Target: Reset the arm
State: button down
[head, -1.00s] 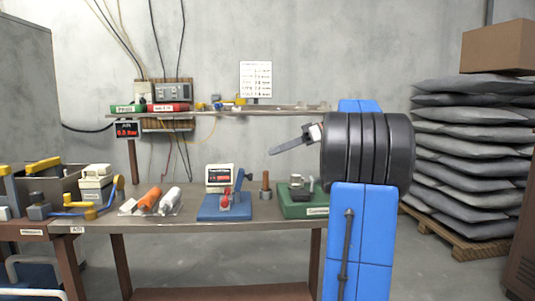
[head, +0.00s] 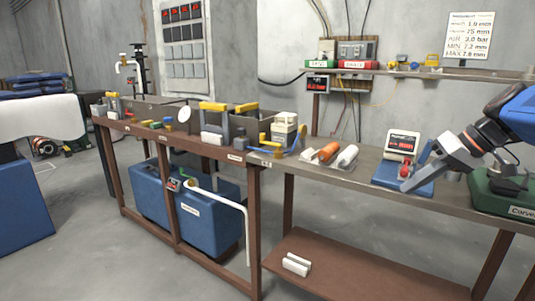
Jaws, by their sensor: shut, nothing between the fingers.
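My arm enters from the right edge, with a blue link and a black wrist. My gripper (head: 408,184) points down and left, its grey fingers together with nothing seen between them. It appears in front of the blue plate (head: 388,172) and small white display unit (head: 402,143) on the bench. I cannot tell from this view how far above the bench it is.
A wall shelf (head: 420,73) runs above. Open floor (head: 80,215) lies at the left.

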jog(key=s+a+f+m+h, duration=0.1)
jog(key=s+a+f+h, duration=0.2)
jog(key=s+f, duration=0.6)
jog(key=s+a+f+m+h, duration=0.1)
jog(key=s+a+f+h, duration=0.2)
jog(key=s+f, duration=0.6)
jog(key=shift+s+a+f, duration=0.4)
jog(key=shift+s+a, duration=0.15)
jog(key=shift+s, duration=0.15)
